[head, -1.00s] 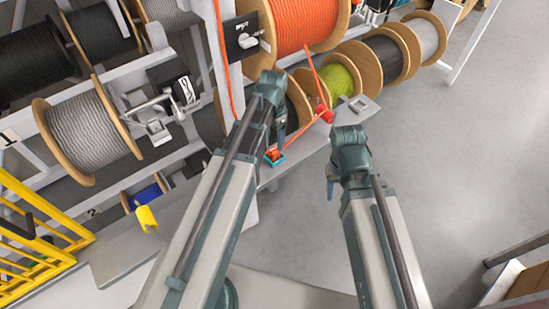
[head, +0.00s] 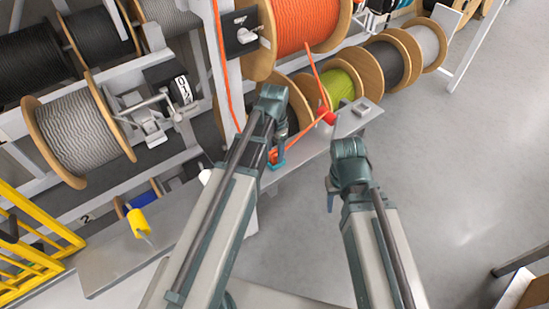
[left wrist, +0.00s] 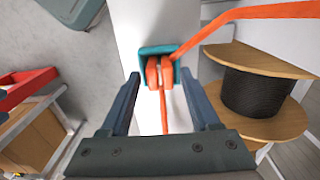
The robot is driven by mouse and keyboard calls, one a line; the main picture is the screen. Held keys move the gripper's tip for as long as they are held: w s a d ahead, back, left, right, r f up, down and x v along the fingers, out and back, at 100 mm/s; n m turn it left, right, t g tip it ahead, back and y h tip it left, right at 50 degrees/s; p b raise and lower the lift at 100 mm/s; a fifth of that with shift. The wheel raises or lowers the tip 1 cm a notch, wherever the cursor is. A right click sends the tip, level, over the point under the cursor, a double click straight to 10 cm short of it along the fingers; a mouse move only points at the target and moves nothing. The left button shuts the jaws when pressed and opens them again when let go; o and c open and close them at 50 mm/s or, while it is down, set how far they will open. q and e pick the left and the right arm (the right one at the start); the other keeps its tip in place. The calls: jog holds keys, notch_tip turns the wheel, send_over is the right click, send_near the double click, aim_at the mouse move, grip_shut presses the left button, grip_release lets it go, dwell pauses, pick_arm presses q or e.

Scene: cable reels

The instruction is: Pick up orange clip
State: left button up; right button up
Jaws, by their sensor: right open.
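The orange clip (left wrist: 160,72) sits in a small teal holder (left wrist: 172,50) on a pale rail in the left wrist view. An orange cord runs from it toward the upper right, and a strand hangs below. In the head view the clip (head: 272,155) is small and partly hidden by my left arm, with the teal holder (head: 278,166) under it. My left gripper (left wrist: 163,92) is open, its two fingers on either side of the clip and apart from it. The left gripper (head: 283,145) points down at the holder in the head view. My right gripper (head: 331,198) is empty over open floor.
An orange cable reel (head: 305,22) hangs above, with the orange cord running down past a red piece (head: 326,117). A yellow-green reel (head: 340,88) and several others line the rack. A yellow guard (head: 40,245) stands at the left.

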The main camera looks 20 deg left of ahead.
aim_at(275, 153)
pick_arm(q)
grip_shut()
jog(key=shift+r+p, duration=0.75)
jog(key=shift+p, duration=0.05)
jog(key=r+p, duration=0.2)
jog(key=shift+s+d+r+p, duration=0.15)
jog(key=shift+s+r+p, duration=0.05)
jog(key=shift+r+p, duration=0.1)
jog(key=s+d, duration=0.9)
jog(key=s, duration=0.3)
jog(key=shift+s+d+r+p, duration=0.2)
jog(key=shift+r+p, duration=0.2)
jog(key=shift+r, duration=0.05)
jog(key=shift+r, duration=0.15)
notch_tip(275, 153, up, 5)
jog(key=p, duration=0.5)
